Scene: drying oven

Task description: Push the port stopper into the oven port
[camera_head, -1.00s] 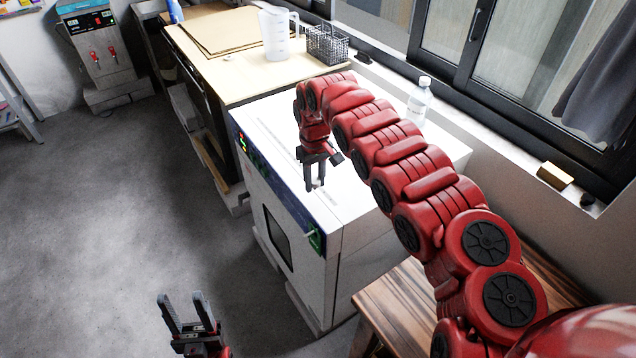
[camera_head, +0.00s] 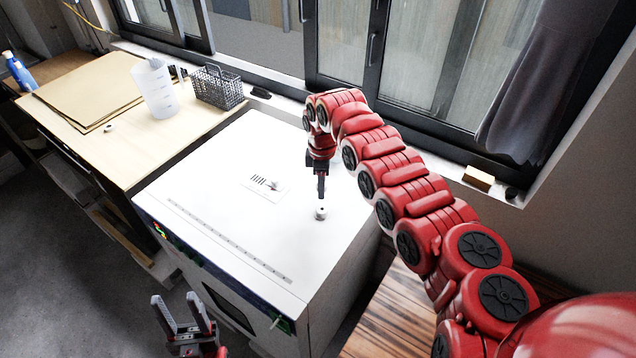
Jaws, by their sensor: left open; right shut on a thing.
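The white drying oven (camera_head: 225,215) stands in the middle, its flat top in view. My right gripper (camera_head: 321,198) reaches down from above the right part of the oven top. It is shut on the small pale round port stopper (camera_head: 321,213), which shows just below the fingertips. The oven port is not clearly seen; I cannot tell whether the stopper is over it, touching it or partly in it. My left gripper (camera_head: 182,312) is open and empty, in front of the oven at the lower left, apart from it.
A small plate with slots and a knob (camera_head: 270,186) is on the oven top, left of my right gripper. A wooden bench holds a plastic jug (camera_head: 156,88), a wire basket (camera_head: 217,88) and brown boards (camera_head: 85,95). Windows and a sill lie behind.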

